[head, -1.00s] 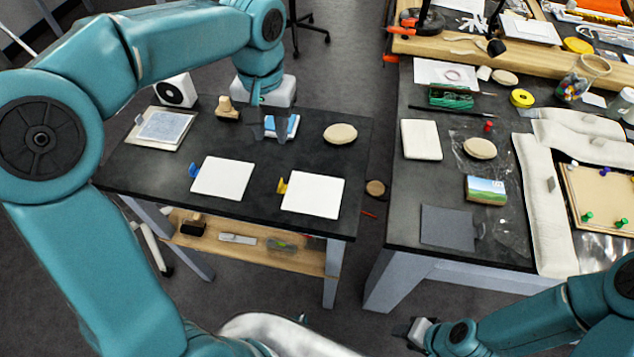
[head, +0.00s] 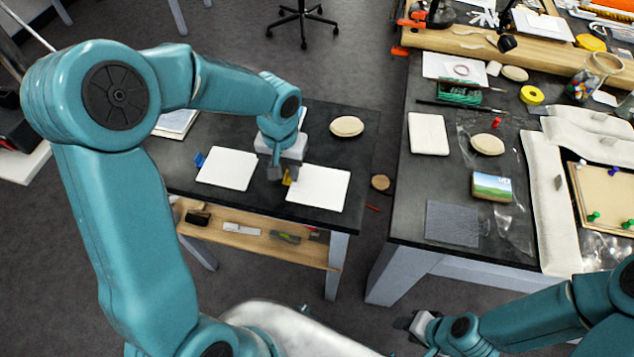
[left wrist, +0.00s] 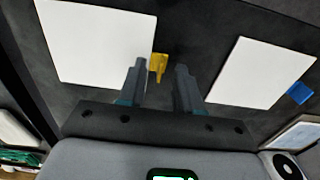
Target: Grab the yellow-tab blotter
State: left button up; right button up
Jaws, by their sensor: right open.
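The yellow-tab blotter is a white square sheet (head: 319,187) lying on the dark left table, its yellow tab (head: 287,179) on its left edge. In the left wrist view the sheet (left wrist: 98,42) is at upper left and the tab (left wrist: 158,66) shows between my fingertips, closer to the left finger. My left gripper (head: 279,172) is over the tab, fingers pointing down and apart; it also shows in the left wrist view (left wrist: 159,75). I cannot tell whether a finger touches the tab. My right gripper (head: 422,328) is open and empty at the bottom, away from the tables.
A similar white blotter (head: 226,169) with a blue tab (head: 199,159) lies to the left. An oval tan pad (head: 347,126) lies behind. The right table (head: 410,215) holds pads, a picture block and tools. A gap separates the tables.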

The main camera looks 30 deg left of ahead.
pick_arm(q)
jog(key=shift+w+f, duration=0.1)
jog(key=shift+f, duration=0.5)
jog(key=shift+c, duration=0.3)
grip_shut()
jog(key=shift+r, duration=0.15)
